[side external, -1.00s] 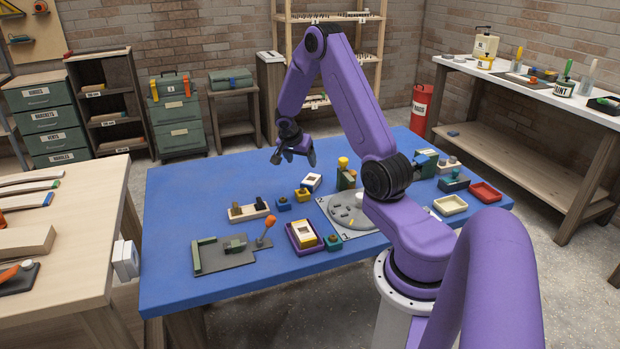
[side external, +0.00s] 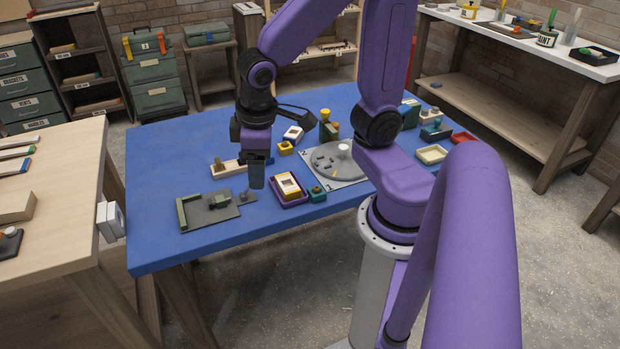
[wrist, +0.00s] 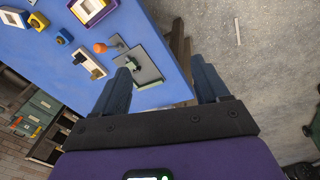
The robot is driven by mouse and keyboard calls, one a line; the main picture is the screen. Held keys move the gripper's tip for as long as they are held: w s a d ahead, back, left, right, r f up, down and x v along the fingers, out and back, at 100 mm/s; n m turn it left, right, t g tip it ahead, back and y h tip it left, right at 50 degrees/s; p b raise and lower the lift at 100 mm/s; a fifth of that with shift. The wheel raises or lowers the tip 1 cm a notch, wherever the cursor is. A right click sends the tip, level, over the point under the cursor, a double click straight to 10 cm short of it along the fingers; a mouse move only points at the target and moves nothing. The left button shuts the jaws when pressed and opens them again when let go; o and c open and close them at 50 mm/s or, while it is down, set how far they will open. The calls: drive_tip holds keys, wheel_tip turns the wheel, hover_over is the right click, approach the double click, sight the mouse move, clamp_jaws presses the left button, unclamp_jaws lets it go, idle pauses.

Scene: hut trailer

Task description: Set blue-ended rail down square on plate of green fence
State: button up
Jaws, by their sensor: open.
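The blue-ended rail (side external: 14,168) lies on the pale wooden bench at the far left, its blue end toward the right; part of it is cut off by the frame edge. The dark grey plate (side external: 222,213) lies on the blue table with the green fence (side external: 181,212) along its left edge. A small dark green block (side external: 221,200) sits on the plate. The plate also shows in the wrist view (wrist: 150,74). My gripper (side external: 256,184) points down above the table, just right of the plate. In the wrist view my gripper (wrist: 160,86) has its fingers wide apart with nothing between them.
An orange-knobbed lever (wrist: 99,48) stands beside the plate, mostly hidden behind my gripper in the side view. A purple tray (side external: 291,199) holding a yellow-and-white frame is to its right. The blue table's left part is clear.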

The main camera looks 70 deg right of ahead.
drive_tip(key=shift+o, duration=0.4)
drive_tip(key=s+a+r+n+g+y, duration=0.1)
drive_tip(key=s+a+n, duration=0.1)
drive_tip(key=s+n, duration=0.5)
drive_tip(key=s, duration=0.4)
drive_tip(key=shift+s+a+n+y, duration=0.3)
drive_tip(key=shift+s+a, duration=0.05)
drive_tip(key=shift+s, duration=0.05)
drive_tip(key=shift+w, duration=0.1)
